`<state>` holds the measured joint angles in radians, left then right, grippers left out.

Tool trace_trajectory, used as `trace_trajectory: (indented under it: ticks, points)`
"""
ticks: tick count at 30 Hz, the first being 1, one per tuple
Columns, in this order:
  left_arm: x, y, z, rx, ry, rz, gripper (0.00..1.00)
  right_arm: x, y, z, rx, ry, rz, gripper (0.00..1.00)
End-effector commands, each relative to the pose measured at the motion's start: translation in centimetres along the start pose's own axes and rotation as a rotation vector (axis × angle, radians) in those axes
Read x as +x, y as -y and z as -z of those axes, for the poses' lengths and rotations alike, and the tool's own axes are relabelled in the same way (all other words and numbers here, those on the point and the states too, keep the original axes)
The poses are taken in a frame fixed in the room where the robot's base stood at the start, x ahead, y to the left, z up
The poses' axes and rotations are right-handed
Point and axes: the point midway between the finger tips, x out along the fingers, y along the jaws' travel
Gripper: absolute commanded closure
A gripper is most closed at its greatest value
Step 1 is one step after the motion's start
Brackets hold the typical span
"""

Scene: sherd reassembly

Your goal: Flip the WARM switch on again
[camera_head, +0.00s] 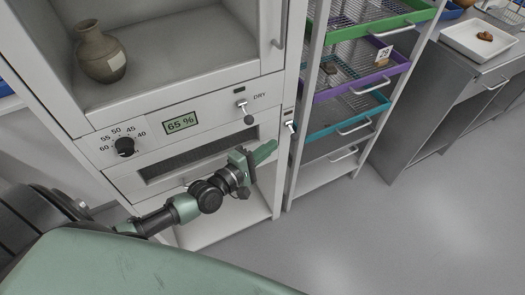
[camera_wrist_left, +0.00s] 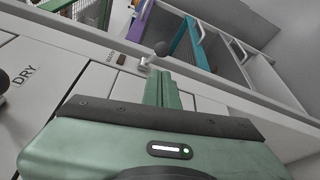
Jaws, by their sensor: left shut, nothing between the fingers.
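The WARM switch (camera_wrist_left: 147,61) is a small metal toggle with a dark ball knob, on the cabinet's narrow right-hand post. Its partly readable label and a dark indicator window (camera_wrist_left: 121,59) sit beside it in the left wrist view. In the head view the WARM switch (camera_head: 291,126) shows small, and its lever position is hard to tell. My left gripper (camera_head: 265,151) is shut and empty, just below and left of the switch. In the wrist view its green fingers (camera_wrist_left: 163,88) point at the switch, with the knob just beyond the tips; contact cannot be told. My right gripper is out of view.
The DRY switch (camera_head: 243,107) is on the cabinet panel, left of WARM. A dial (camera_head: 125,147) and a 65 % display (camera_head: 180,123) are further left. A brown vase (camera_head: 101,55) stands inside the cabinet. A rack with coloured trays (camera_head: 367,92) stands close at right.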

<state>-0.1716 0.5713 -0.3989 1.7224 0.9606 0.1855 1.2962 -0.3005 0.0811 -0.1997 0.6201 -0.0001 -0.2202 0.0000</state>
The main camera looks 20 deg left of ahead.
Motion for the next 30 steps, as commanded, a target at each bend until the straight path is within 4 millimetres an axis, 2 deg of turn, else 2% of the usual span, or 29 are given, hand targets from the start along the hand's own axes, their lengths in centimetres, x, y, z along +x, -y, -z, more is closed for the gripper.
trace_trajectory:
  ticks: [3, 9, 30]
  points:
    - [2.3, -0.2, 0.0, 0.001, -0.001, -0.004, 1.00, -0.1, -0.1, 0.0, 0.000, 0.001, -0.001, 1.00]
    - [4.5, 0.0, 0.0, 0.002, -0.001, 0.000, 1.00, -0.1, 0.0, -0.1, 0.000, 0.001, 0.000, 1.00]
    - [5.4, -0.2, 0.1, -0.037, -0.001, 0.013, 1.00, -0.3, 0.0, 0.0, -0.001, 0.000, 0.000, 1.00]
